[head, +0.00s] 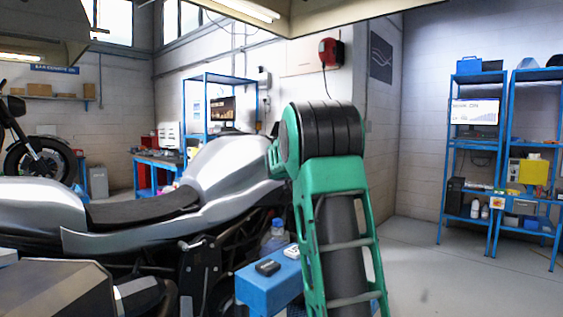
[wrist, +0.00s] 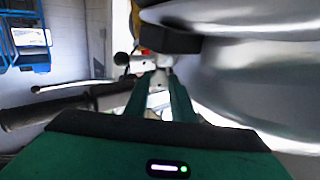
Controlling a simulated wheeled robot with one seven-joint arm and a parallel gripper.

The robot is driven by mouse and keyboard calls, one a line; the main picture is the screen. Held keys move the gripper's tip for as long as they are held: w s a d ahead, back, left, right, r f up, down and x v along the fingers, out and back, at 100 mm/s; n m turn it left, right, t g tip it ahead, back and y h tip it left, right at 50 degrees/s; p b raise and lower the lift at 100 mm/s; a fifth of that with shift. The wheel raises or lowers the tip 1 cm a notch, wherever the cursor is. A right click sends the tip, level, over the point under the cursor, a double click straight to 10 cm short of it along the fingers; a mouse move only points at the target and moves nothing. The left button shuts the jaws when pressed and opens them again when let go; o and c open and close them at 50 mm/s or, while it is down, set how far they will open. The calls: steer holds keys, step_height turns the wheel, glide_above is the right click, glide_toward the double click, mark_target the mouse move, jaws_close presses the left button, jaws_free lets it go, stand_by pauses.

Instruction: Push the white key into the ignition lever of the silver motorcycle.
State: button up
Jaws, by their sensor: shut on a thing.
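The silver motorcycle (head: 215,165) stands across the left and middle of the head view. Its silver bodywork fills the right of the wrist view (wrist: 275,95). My gripper (wrist: 161,80) shows in the wrist view as two green fingers reaching toward the handlebar area. It is shut on a small white piece, the white key (wrist: 158,99), seen between the fingers. A pale grey part, perhaps the ignition lever, is just beyond the fingertips. I cannot tell whether the key touches it. In the head view my green arm hides the gripper and key.
A black handlebar grip (wrist: 113,94) and a thin lever lie left of the fingers. A dark block (wrist: 168,38) sits just beyond them. A blue box (head: 262,288) with small items on top stands beside the motorcycle. Blue shelves (head: 447,165) stand at right; the floor before them is clear.

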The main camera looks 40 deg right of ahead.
steer(key=shift+f, duration=0.55)
stand_by(0.4)
steer(key=shift+r, duration=0.85)
steer(key=shift+w, duration=0.1)
steer(key=shift+w+a+f+m+g+h, duration=0.1)
steer(key=shift+w+a+m+g+h, duration=0.1)
steer(key=shift+m+g+h, duration=0.8)
steer(key=shift+g, duration=0.3)
steer(key=shift+f, duration=0.7)
stand_by(1.9)
steer(key=o, duration=1.1)
